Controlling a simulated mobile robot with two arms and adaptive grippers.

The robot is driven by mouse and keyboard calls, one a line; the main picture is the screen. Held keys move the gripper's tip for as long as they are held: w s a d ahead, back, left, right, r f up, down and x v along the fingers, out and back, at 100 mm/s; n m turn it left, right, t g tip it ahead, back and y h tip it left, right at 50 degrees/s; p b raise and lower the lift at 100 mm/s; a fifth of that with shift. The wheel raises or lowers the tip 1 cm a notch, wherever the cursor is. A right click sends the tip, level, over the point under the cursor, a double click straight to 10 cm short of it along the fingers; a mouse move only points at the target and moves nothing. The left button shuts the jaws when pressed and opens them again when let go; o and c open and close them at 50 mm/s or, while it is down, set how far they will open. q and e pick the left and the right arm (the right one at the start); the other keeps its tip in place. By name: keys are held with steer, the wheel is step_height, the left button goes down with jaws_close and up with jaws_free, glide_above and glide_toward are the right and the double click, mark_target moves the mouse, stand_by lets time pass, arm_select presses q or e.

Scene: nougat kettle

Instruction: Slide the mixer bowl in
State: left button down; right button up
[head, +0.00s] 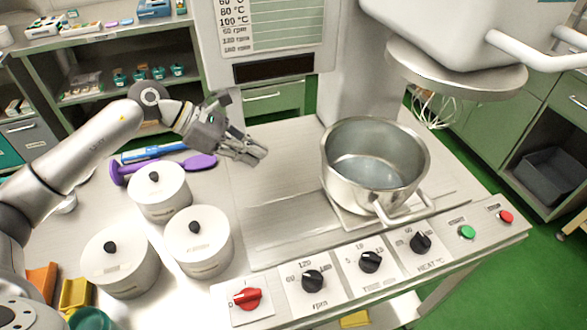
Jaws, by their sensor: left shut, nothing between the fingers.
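The mixer bowl (373,165) is a shiny steel pot with a loop handle at its front. It stands upright on a metal plate (347,217) on the mixer's steel deck (275,195), below and a little left of the round underside of the mixer head (457,78). A wire whisk (433,107) shows beneath the head, behind the bowl. My left gripper (258,154) is over the deck to the left of the bowl. It is shut and empty, clear of the bowl. My right gripper is not in view.
White lidded pots (198,240) stand at the lower left, near purple utensils (160,168) and a blue tool. A control panel with a red switch (247,298), black knobs (370,262) and buttons runs along the front edge. The deck between gripper and bowl is clear.

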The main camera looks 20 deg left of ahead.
arm_select(q)
steer(key=p+x, duration=0.3)
steer(key=x, duration=0.6)
steer(key=shift+d+r, duration=0.15)
steer(key=shift+d, duration=0.1)
steer(key=d+p, duration=0.1)
steer(key=w+d+p, duration=0.1)
steer(key=d, duration=0.1)
steer(key=shift+r, duration=0.15)
steer(key=shift+w+d, duration=0.2)
steer(key=shift+d, duration=0.25)
steer(key=b, duration=0.7)
glide_above(353, 176)
steer(key=shift+d, duration=0.1)
steer(key=shift+r, duration=0.1)
